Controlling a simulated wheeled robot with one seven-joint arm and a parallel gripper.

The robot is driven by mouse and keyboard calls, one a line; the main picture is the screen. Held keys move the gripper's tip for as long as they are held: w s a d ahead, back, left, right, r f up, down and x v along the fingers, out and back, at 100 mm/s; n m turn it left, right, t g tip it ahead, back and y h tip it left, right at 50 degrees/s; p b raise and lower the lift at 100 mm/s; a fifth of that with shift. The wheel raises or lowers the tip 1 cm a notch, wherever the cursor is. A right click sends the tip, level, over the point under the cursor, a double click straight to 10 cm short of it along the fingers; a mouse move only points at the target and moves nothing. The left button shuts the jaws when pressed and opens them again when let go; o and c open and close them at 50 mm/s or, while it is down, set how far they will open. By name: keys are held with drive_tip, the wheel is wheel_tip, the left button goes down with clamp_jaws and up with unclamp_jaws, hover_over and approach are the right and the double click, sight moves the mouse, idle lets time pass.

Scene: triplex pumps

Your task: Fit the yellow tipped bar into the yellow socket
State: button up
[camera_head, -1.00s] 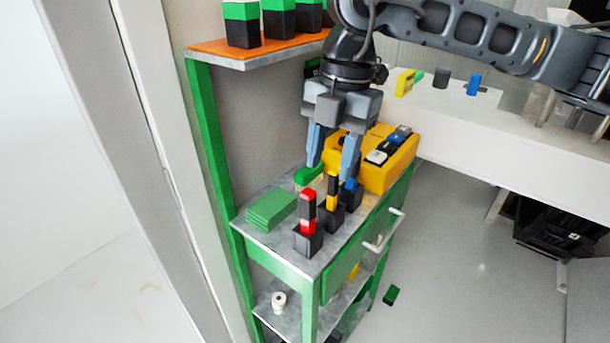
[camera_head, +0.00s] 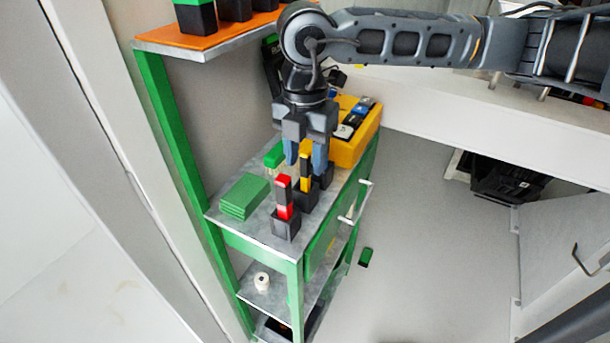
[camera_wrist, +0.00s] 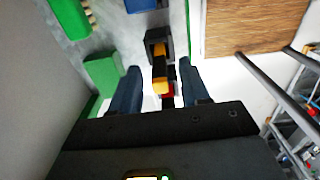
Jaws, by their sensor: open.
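The yellow tipped bar (camera_head: 304,177), black with yellow bands, stands upright in a black holder (camera_head: 306,203) on the green cart's grey top. My gripper (camera_head: 306,159) points down at the bar's upper part, fingers apart. In the wrist view the bar (camera_wrist: 159,75) lies between the two open blue fingers (camera_wrist: 158,88), with a visible gap on each side; no grip shows. Its holder (camera_wrist: 153,38) is above it in that view. I cannot make out a yellow socket for certain in the current views.
A red and black bar (camera_head: 284,195) stands in its own holder in front. Green plates (camera_head: 244,196) lie to the left, a green block (camera_head: 273,156) behind them. A yellow box (camera_head: 347,150) fills the cart's back. An orange shelf (camera_head: 200,37) is at upper left; a white counter (camera_head: 470,110) runs right.

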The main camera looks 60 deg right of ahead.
drive_tip(key=shift+c, duration=0.4)
clamp_jaws()
idle(1.0)
